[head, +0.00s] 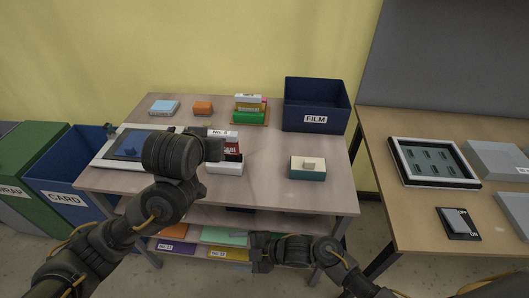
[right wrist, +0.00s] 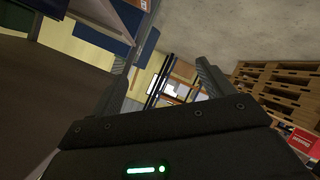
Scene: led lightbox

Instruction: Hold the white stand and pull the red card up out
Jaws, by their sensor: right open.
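The white stand (head: 226,168) is on the table, left of its middle. The red card (head: 231,148) stands upright in it, with a white part labelled "No. 5" (head: 222,134) above and behind. My left gripper (head: 213,149) is at the left side of the stand and card; my own wrist hides most of it. I cannot tell whether its fingers touch the stand. My right gripper (head: 258,251) is low in front of the table, well below the stand and apart from it. In the right wrist view its fingers (right wrist: 170,72) are spread with nothing between them.
A blue FILM bin (head: 316,105) stands at the table's back right. A green-and-white box (head: 308,168) is at the front right. A green and yellow card holder (head: 249,110) is behind. The table between stand and box is clear. A lower shelf (head: 205,217) holds coloured folders.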

